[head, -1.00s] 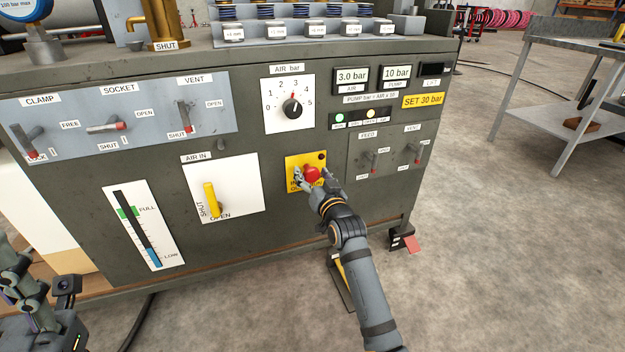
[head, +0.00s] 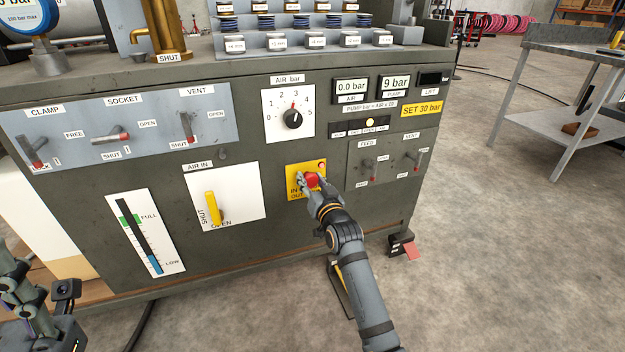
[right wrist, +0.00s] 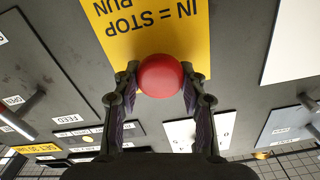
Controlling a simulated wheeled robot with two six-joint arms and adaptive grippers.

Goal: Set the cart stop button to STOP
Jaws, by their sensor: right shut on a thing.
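The red stop button (head: 312,179) sits on a yellow plate (head: 292,184) on the cart's dark front panel. In the right wrist view the round red button (right wrist: 161,76) lies between the fingertips, and the yellow plate (right wrist: 150,25) reads "IN = STOP" and "RUN", upside down. My right gripper (head: 311,184) is shut on the button, with a finger on each side of it. A small lamp (head: 322,166) at the plate's upper right corner shows red. The AIR display (head: 351,86) reads 0.0 bar and the PUMP display (head: 395,83) reads 9 bar.
The AIR bar dial (head: 293,119) is above the yellow plate. The yellow AIR IN handle (head: 212,208) is to its left, and the FEED and VENT levers (head: 385,160) are to its right. A grey metal table (head: 560,95) stands at the right over open floor.

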